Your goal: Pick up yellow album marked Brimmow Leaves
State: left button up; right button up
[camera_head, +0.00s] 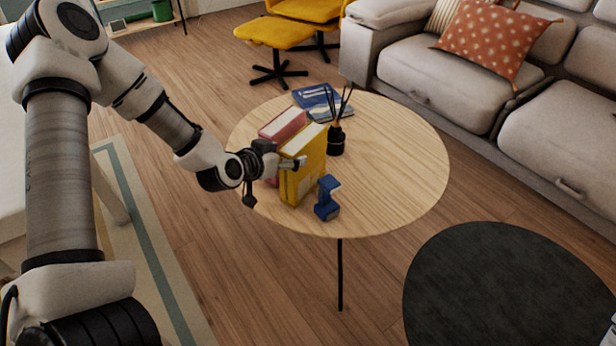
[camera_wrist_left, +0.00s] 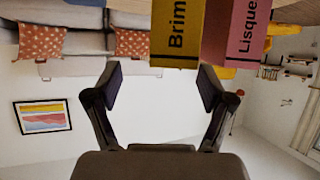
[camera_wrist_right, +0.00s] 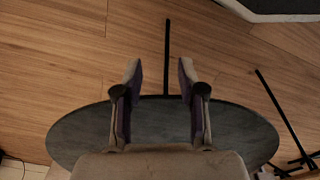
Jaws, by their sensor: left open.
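The yellow album (camera_head: 312,158) stands upright on the round wooden table (camera_head: 400,165). In the left wrist view, its yellow spine (camera_wrist_left: 178,35) reads "Brim", and the rest of the word is cut off. A pink album (camera_head: 281,125) stands beside it, with "Lisque" on its spine (camera_wrist_left: 232,35) in the left wrist view. My left gripper (camera_head: 280,164) is open at the yellow album's near left side. In the left wrist view, the spine is ahead of the open fingers (camera_wrist_left: 160,80), slightly right of centre. My right gripper (camera_wrist_right: 160,80) is open and empty, away from the albums.
A blue stand-like object (camera_head: 327,198) is close to the yellow album's right side. A black reed diffuser (camera_head: 336,140) and a blue book (camera_head: 322,102) are behind the albums. The table's right half is clear.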

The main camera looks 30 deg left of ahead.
aim_at(301, 139)
pick_arm(q)
jog(key=shift+w+a+r+t+b, duration=0.2)
jog(key=shift+w+a+b, duration=0.1)
jog(key=shift+w, duration=0.25)
jog(key=shift+w+a+r+t+b, duration=0.1)
jog(key=shift+w+a+t+b, duration=0.15)
jog(key=shift+w, duration=0.3)
jog(key=b+x, duration=0.2)
jog(key=x, duration=0.4)
jog(key=shift+w, duration=0.2)
jog(key=shift+s+r, duration=0.1)
jog(key=shift+r, duration=0.05)
jog(key=shift+c, duration=0.7)
grip_shut()
pick_arm(e)
jog(key=f, duration=0.4)
jog(key=shift+w+a+f, duration=0.1)
jog(key=shift+w+f, duration=0.1)
